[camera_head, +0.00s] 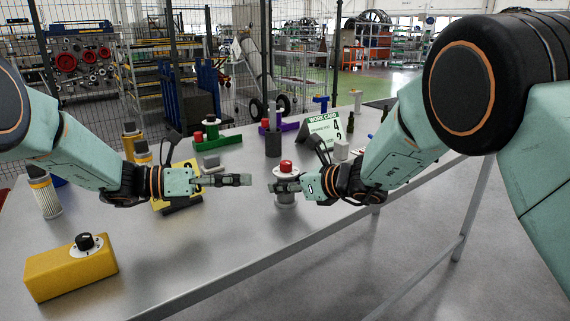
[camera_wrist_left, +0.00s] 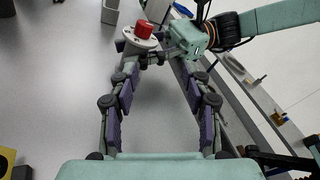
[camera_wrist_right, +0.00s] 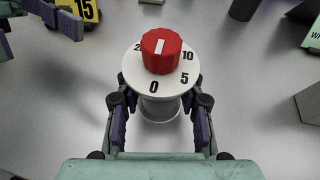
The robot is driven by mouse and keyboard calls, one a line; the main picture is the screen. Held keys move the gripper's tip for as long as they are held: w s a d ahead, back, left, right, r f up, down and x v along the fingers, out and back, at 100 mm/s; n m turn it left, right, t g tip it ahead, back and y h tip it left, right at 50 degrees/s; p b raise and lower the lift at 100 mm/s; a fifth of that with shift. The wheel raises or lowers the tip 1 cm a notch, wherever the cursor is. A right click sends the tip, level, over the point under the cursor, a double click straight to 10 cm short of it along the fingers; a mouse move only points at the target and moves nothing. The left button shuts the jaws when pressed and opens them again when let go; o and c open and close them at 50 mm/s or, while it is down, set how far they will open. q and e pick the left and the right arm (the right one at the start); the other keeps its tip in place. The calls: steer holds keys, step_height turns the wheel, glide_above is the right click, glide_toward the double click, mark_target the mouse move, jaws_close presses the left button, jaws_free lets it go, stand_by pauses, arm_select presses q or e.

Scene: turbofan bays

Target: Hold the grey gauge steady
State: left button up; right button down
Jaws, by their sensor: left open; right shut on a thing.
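The grey gauge (camera_head: 286,199) stands upright on the table near its front edge. It has a pale round dial (camera_wrist_right: 135,72) and a red knob (camera_wrist_right: 162,52) with a white mark on top. The dial shows 0, 5 and 10, and a partly covered number starting with 2. My right gripper (camera_head: 275,186) is shut on the gauge's body just below the dial, one finger on each side. My left gripper (camera_head: 248,180) is open and empty, to the left of the gauge and apart from it. The red knob also shows ahead of the left fingers in the left wrist view (camera_wrist_left: 144,29).
A yellow box (camera_head: 70,274) with a black knob sits front left. A yellow number plate (camera_head: 162,206) stands behind my left gripper. A dark grey cylinder (camera_head: 273,144), green block (camera_head: 218,140) and green work card (camera_head: 322,131) stand farther back. The front middle table is clear.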

mark_target(281, 165)
arm_select(q)
steer(key=shift+w+a+m+t, duration=0.2)
steer(key=shift+w+m+t, duration=0.15)
steer(key=shift+t, duration=0.65)
steer(key=shift+w+a+r+m+t, duration=0.1)
steer(key=shift+w+r+m+t, duration=0.1)
steer(key=shift+m+t, duration=0.25)
steer(key=shift+m, duration=0.9)
steer(key=x, duration=1.2)
steer(key=shift+w+r, duration=0.15)
steer(key=shift+w, duration=0.05)
steer(key=shift+c, duration=0.4)
jaws_close()
